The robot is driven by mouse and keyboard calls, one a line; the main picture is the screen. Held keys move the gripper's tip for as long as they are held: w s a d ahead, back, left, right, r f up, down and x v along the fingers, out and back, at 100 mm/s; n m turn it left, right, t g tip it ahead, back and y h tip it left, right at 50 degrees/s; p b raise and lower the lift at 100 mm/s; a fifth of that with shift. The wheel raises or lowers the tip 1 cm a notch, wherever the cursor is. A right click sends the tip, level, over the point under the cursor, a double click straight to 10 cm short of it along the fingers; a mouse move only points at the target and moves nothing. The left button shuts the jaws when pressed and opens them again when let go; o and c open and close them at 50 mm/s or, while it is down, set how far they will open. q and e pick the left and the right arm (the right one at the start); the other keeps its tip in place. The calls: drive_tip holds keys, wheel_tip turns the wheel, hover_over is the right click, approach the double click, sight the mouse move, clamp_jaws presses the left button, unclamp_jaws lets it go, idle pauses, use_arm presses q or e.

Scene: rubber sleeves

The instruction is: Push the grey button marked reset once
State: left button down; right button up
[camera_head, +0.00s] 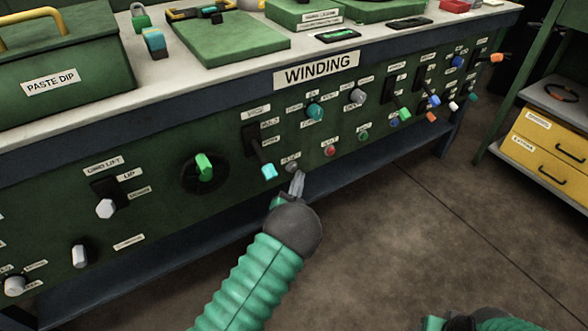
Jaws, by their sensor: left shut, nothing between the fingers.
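A small grey button (291,167) sits on the green front panel under a small label that is too small to read surely. My left gripper (298,176), on its green ribbed sleeve, is shut and empty. Its fingertips are just below and right of this button, very near it; I cannot tell whether they touch. A larger grey button or knob (358,97) sits higher up and to the right. Part of my right arm shows at the bottom right edge; its fingers are not visible.
A teal knob (315,112), a red button (330,151), a green button (364,136) and a teal-tipped lever (268,170) are close by. The WINDING sign (316,69) is above. A yellow drawer unit (548,140) stands at right. The floor in front is clear.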

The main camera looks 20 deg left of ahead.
use_arm(q)
drive_tip(key=shift+d, duration=0.1)
drive_tip(key=shift+s+d+p, duration=0.3)
drive_tip(key=shift+s+d, duration=0.5)
drive_tip(key=shift+d, duration=0.15)
drive_tip(key=shift+s+d+p, duration=0.3)
drive_tip(key=shift+s+d, duration=0.45)
drive_tip(key=shift+d, duration=0.2)
